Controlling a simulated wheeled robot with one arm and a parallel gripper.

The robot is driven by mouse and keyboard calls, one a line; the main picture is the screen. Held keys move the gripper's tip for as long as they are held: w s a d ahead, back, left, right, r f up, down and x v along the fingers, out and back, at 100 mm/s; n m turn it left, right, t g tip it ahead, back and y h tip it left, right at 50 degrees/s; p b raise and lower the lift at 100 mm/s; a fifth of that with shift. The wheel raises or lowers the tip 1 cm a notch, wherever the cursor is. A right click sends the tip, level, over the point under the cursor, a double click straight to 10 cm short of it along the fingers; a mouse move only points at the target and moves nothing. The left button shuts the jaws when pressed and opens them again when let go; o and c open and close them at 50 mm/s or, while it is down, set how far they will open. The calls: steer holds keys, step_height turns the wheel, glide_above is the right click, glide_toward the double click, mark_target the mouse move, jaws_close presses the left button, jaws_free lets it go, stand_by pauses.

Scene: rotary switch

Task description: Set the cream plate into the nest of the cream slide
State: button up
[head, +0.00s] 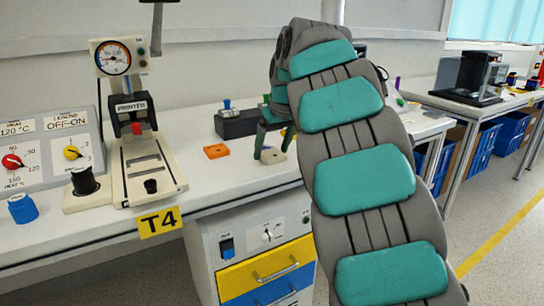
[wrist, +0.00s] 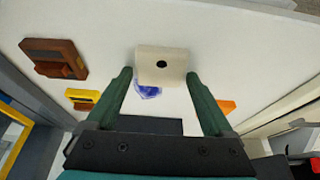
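The cream plate (head: 272,156), a small block with a dark round hole on its face, is at my fingertips on or just above the bench in the head view. In the wrist view the plate (wrist: 146,55) lies between and just beyond the tips of my gripper (wrist: 159,75). The green fingers are apart, with a slight gap at the left one; contact at the right one is unclear. In the head view my gripper (head: 274,140) points down. The cream slide (head: 172,178) with a black knob extends from the press at left; its nest (head: 146,166) looks empty.
An orange plate (head: 216,151) lies between slide and gripper. A black box (head: 240,122) with a blue knob stands behind. The gauge press (head: 122,70) and a dial panel (head: 45,150) stand at left. Brown (wrist: 54,58) and yellow (wrist: 82,98) blocks show in the wrist view.

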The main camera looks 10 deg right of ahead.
steer(key=c, duration=1)
steer(key=shift+r, duration=0.15)
steer(key=shift+c, duration=0.2)
